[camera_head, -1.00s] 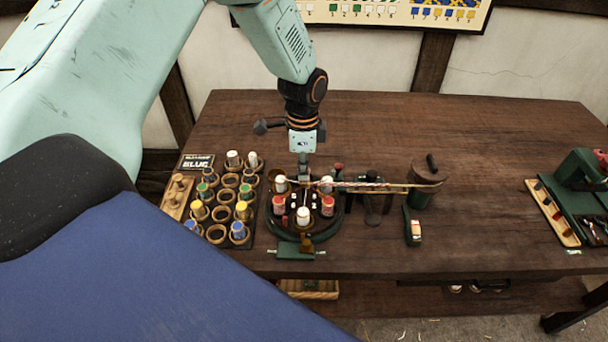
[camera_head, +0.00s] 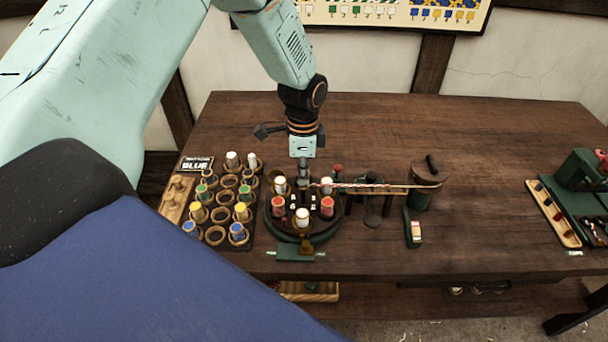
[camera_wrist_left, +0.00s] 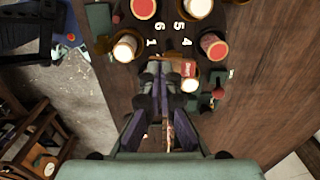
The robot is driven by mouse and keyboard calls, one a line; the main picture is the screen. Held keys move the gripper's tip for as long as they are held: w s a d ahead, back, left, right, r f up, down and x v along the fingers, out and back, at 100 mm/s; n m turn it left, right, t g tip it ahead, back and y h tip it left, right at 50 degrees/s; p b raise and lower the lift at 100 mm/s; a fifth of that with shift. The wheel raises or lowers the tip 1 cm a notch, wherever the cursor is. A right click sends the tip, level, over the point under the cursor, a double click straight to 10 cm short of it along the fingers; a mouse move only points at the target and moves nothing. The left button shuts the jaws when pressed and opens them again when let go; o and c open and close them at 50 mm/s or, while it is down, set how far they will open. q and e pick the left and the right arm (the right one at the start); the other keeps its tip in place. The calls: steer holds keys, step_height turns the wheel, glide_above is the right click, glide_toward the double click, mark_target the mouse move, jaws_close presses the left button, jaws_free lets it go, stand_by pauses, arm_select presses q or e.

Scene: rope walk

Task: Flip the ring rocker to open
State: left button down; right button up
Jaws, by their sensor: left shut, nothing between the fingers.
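The dark round ring stand (camera_head: 274,226) sits near the table's front edge, with red-banded and white-topped bobbins around small white numbers. My left gripper (camera_head: 303,187) points down over the back part of this stand, beside the end of the twisted rope (camera_head: 360,187). In the left wrist view the shut, empty fingers (camera_wrist_left: 160,78) are close to a small reddish-brown labelled piece (camera_wrist_left: 188,68), which may be the ring rocker. I cannot tell whether they touch it, or which way it is tipped. My right gripper is out of view.
A rack of coloured bobbins (camera_head: 213,236) stands close on the left. The table's back and right-centre are clear.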

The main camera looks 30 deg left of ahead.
arm_select(q)
step_height(320, 180, up, 8)
steer(key=p, duration=0.6)
steer(key=shift+f, duration=0.2)
stand_by(0.4)
steer(key=s+d+f+n, duration=0.35)
steer(key=s+f, duration=0.25)
steer(key=s, duration=0.3)
steer(key=s+d+f+n, duration=0.35)
steer(key=s+f, duration=0.25)
steer(key=s, duration=0.2)
steer(key=s+d+n, duration=0.1)
steer(key=s+n, duration=0.4)
steer(key=s, duration=1.1)
step_height(320, 180, down, 24)
steer(key=w+b, duration=0.1)
steer(key=b, duration=2.1)
steer(key=shift+r+b, duration=0.25)
steer(key=shift+b, duration=0.15)
